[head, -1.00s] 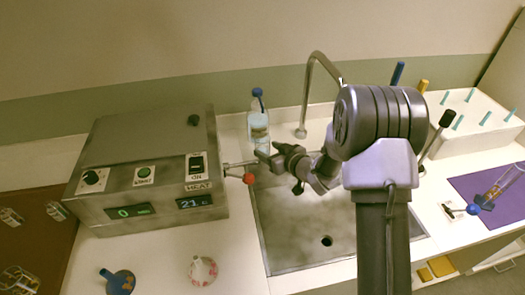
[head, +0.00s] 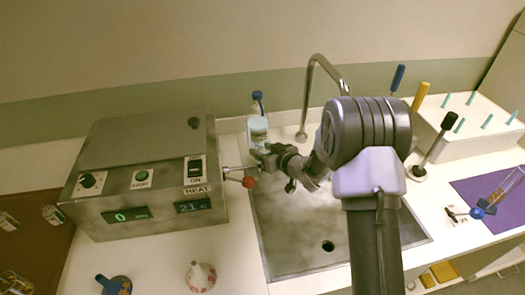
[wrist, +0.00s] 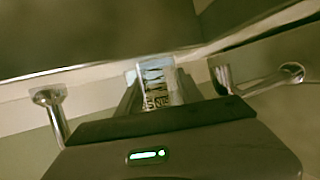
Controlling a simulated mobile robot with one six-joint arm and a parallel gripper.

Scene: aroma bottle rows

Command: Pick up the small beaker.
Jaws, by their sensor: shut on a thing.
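The small beaker (wrist: 157,82), a short clear vessel with bands and lettering on its wall, sits between the two fingers of my gripper (wrist: 160,90) in the wrist view. My gripper is shut on it.
A grey heating box (head: 145,165) with a red-knobbed lever stands close to the left of my gripper. The sink (head: 300,235) lies in front, with a tall curved tap (head: 309,90) behind. Glass vessels (head: 53,214) are on the brown mat at left. A purple mat (head: 470,190) lies right.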

